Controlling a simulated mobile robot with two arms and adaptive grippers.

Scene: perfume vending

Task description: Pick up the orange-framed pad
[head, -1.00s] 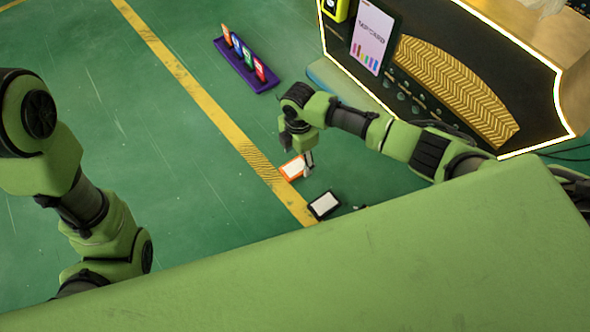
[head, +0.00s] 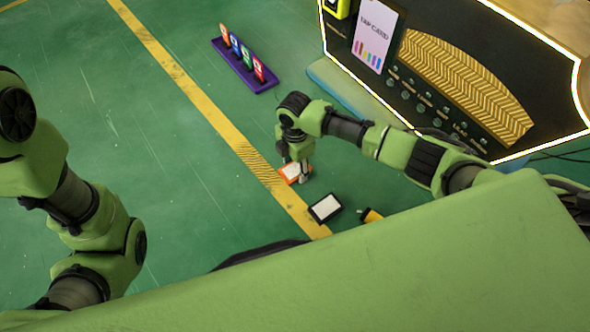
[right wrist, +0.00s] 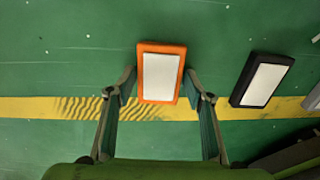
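The orange-framed pad (right wrist: 160,74) has a white face and lies flat on the green floor beside the yellow stripe. It also shows in the head view (head: 292,172), partly hidden by my right gripper. My right gripper (right wrist: 160,78) is open, with one finger on each side of the pad's near end and a gap on both sides. In the head view the right gripper (head: 297,168) points down over the pad. My left arm is at the left of the head view, and its gripper is not visible.
A black-framed pad (head: 325,207) lies to the right of the orange one, and a yellow-and-black item (head: 371,215) lies beyond it. A purple rack (head: 245,68) holds several coloured cards. A black vending panel (head: 460,40) with a lit edge stands at upper right. The floor at left is clear.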

